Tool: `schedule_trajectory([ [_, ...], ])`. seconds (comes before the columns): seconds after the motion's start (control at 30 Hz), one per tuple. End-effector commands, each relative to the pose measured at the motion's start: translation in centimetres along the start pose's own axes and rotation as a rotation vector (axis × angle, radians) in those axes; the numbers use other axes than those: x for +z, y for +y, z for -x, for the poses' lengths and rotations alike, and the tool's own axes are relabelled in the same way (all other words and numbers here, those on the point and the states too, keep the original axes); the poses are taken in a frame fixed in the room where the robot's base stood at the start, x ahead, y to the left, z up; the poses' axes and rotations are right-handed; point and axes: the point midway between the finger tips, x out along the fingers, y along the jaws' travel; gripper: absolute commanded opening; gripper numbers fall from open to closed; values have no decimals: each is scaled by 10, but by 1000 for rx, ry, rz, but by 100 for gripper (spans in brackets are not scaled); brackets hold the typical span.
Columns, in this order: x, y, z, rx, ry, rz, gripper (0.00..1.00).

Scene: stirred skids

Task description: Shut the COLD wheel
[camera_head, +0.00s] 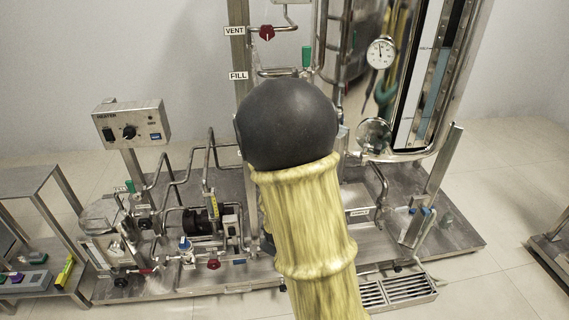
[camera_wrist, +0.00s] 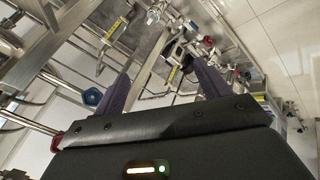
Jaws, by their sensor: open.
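No COLD label is readable in either view, so I cannot tell for sure which wheel bears it. In the head view my own arm hides the gripper and the middle of the skid. That view shows a small blue handle (camera_head: 185,244) low on the skid and blue fittings (camera_head: 424,211) at the right.
A red handle (camera_head: 267,33) sits by the VENT label, with a FILL label (camera_head: 238,76) below. A heater box (camera_head: 131,124), bent pipes and a dial gauge (camera_head: 380,53) crowd the skid. A side bench (camera_head: 40,285) stands left.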

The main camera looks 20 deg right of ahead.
Motion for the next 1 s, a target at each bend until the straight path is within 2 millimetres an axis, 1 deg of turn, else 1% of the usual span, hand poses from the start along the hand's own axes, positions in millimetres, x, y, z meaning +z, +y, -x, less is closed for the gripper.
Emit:
schedule_trajectory([
  [0.03,4,8,-13,50,2,88,75],
  [0.1,7,23,-27,134,10,229,75],
  [0.2,11,44,-42,262,2,444,75],
  [0.3,14,63,-52,393,-26,675,75],
  [0.4,14,81,-57,528,-72,920,75],
  [0.53,10,99,-56,708,-158,1254,75],
  [0.6,5,105,-53,804,-212,1431,75],
  [0.7,-2,109,-47,923,-284,1643,75],
  [0.83,-10,110,-41,1019,-344,1800,75],
  [1.0,-12,110,-39,1044,-361,1836,75],
])
